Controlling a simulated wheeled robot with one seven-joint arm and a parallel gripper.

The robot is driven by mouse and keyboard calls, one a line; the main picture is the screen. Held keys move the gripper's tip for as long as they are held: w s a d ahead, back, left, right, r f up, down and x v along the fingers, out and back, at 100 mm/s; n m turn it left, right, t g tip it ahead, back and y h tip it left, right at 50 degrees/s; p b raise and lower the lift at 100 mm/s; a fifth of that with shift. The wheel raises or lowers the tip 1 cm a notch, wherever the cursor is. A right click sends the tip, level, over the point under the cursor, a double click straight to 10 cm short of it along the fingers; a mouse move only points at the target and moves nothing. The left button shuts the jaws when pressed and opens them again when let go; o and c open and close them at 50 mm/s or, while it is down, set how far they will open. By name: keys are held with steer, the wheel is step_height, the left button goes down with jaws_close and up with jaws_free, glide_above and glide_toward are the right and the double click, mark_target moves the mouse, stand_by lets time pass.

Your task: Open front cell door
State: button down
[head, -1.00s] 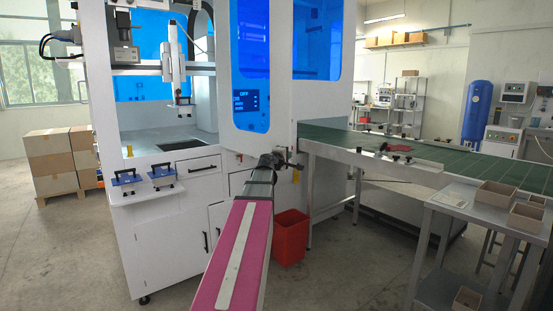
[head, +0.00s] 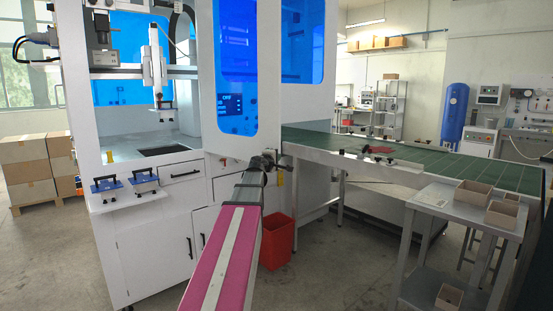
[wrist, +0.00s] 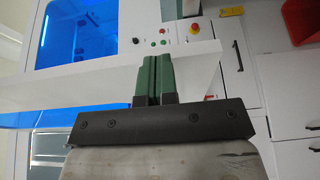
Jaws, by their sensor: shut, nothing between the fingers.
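The front cell door appears to be the tall white-framed panel with a blue tinted window (head: 237,70) at the cell's front. The same blue window (wrist: 90,35) seems to fill the upper left of the wrist view. No handle on it can be made out. My gripper (head: 268,158) is at the end of my outstretched arm, just below the panel's lower edge in the head view. In the wrist view the green fingers of my gripper (wrist: 155,78) are together and empty, in front of a white surface. Whether they touch it cannot be told.
A red emergency stop (wrist: 194,28) and small buttons lie beyond the fingers. Drawers with black handles (wrist: 239,55) are at the right. A grey table with open boxes (head: 430,194) is at the right.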

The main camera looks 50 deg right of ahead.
steer(key=s+a, duration=0.6)
steer(key=a, duration=0.5)
steer(key=shift+s, duration=0.25)
steer(key=shift+a+f, duration=0.1)
